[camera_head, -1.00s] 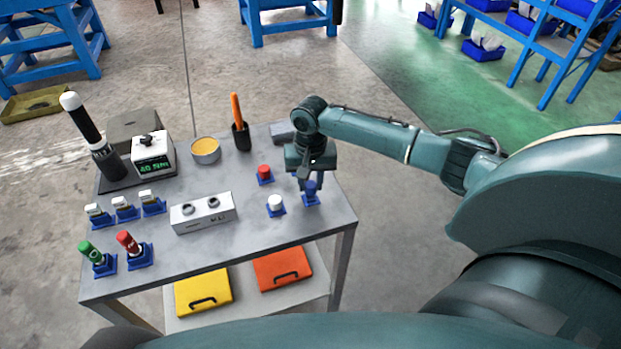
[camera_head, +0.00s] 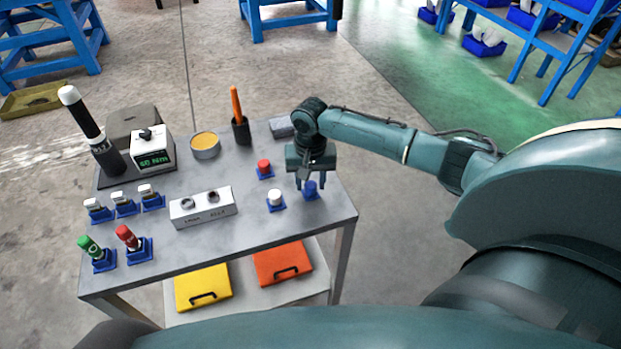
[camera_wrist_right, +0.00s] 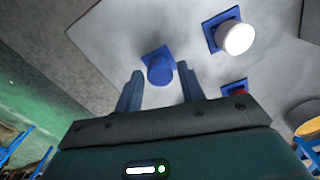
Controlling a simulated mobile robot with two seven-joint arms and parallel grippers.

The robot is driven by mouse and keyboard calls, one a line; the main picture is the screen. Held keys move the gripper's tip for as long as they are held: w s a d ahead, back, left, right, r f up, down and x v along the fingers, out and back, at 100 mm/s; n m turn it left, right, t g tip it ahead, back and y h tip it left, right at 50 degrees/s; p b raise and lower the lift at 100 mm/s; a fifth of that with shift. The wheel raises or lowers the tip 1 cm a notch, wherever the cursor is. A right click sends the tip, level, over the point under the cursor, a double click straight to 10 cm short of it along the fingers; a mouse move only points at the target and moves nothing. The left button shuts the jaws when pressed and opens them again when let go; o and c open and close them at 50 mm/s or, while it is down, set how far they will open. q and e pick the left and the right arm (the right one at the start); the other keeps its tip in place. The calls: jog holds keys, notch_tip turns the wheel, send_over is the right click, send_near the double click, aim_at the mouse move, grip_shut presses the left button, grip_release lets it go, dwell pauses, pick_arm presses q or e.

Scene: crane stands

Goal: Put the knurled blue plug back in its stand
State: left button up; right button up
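The blue plug (camera_head: 310,187) stands upright in its square blue stand (camera_head: 312,198) near the right edge of the grey table. My right gripper (camera_head: 311,182) is just above it, fingers apart on either side of the plug's top. In the right wrist view the open fingers (camera_wrist_right: 160,76) point at the plug (camera_wrist_right: 160,71), which sits on its blue stand (camera_wrist_right: 153,54) with a gap to each finger. The knurling is too small to see. My left gripper is not in view.
A white plug (camera_head: 275,196) and a red plug (camera_head: 264,167) stand close by on blue stands. An orange-handled tool sits in a black cup (camera_head: 241,135) behind. The table's right edge is near.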

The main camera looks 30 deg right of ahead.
aim_at(310, 185)
jog(key=shift+o, duration=1.3)
notch_tip(310, 185, up, 3)
jog(key=shift+f+p, duration=0.2)
jog(key=shift+p, duration=1)
jog(key=shift+r, duration=1.2)
